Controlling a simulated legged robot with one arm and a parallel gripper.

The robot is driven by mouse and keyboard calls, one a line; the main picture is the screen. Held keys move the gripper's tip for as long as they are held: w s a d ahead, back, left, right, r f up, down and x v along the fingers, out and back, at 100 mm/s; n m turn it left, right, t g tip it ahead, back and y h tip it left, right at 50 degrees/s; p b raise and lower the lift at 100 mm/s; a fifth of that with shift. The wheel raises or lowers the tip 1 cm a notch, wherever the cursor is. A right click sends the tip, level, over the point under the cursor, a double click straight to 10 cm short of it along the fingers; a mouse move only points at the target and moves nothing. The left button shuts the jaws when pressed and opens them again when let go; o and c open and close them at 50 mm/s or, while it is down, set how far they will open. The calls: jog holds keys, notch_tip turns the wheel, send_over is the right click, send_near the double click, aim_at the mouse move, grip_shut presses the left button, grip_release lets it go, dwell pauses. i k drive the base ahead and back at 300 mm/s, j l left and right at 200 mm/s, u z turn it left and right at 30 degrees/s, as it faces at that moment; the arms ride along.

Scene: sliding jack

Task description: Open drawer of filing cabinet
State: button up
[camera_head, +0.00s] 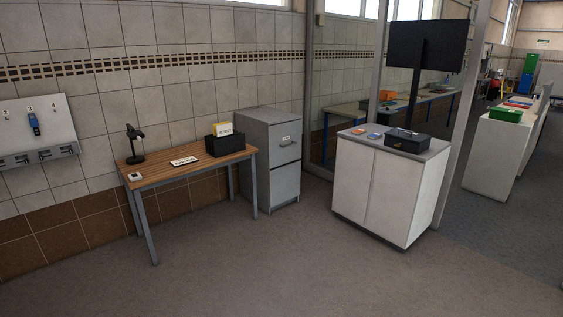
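The grey filing cabinet (270,158) stands against the tiled wall, near the middle of the head view. It has two drawers, one above the other, and both look shut. The upper drawer (285,148) has a dark handle (287,142) and a small pale label. The lower drawer (285,185) has its left part close to the table, and its handle cannot be made out clearly. My gripper does not show in this view.
A wooden table (160,174) with a lamp, a keyboard-like item and a black box stands directly left of the cabinet. A white cupboard (385,185) with a dark case on top stands to the right. The grey floor (260,260) in front is clear.

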aim_at(284, 138)
jog(key=i, duration=2.35)
jog(key=i+z, duration=0.1)
jog(key=i, duration=0.7)
jog(key=i+z, duration=0.1)
jog(key=i, duration=0.65)
jog(key=i+j+z, duration=0.15)
jog(key=i, duration=0.65)
jog(key=i+j+z, duration=0.3)
jog(key=i, duration=0.25)
jog(key=i+j+z, duration=0.35)
jog(key=i, duration=0.15)
jog(key=l, duration=0.1)
